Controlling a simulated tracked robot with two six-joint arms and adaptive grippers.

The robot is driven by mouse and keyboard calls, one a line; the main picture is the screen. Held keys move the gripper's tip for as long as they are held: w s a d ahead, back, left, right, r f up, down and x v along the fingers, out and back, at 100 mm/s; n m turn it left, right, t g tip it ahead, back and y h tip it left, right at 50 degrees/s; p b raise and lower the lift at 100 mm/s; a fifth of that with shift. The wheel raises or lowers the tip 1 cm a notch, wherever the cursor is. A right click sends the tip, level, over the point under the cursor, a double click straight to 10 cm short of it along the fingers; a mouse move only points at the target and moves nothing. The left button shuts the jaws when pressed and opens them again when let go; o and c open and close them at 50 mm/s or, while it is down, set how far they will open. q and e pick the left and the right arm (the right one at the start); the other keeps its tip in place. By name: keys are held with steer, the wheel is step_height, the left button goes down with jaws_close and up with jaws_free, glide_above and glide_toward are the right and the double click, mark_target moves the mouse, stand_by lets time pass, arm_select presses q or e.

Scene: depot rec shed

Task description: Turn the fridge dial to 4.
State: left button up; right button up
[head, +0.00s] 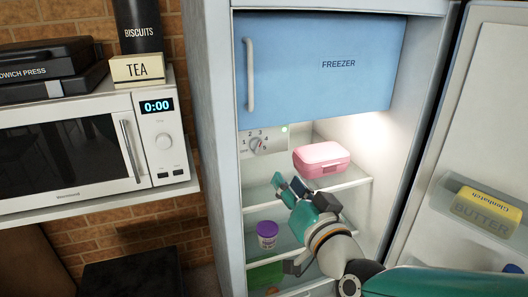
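The fridge dial (257,146) is a small pale knob on a white panel below the freezer door, inside the open fridge. My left gripper is not in view.
A pink lunch box (320,158) sits on the upper shelf (352,182), close to my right gripper. A purple tub (267,235) stands below. The blue freezer door (315,65) is shut above. The fridge door (478,130), holding butter (487,207), stands open at right.

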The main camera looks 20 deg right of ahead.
mark_target(260, 146)
steer(key=w, duration=0.5)
steer(key=w+p, duration=0.1)
steer(key=w, duration=0.4)
steer(key=w+p, duration=0.1)
steer(key=w, duration=0.5)
steer(key=shift+a+f, duration=0.15)
steer(key=shift+a, duration=0.15)
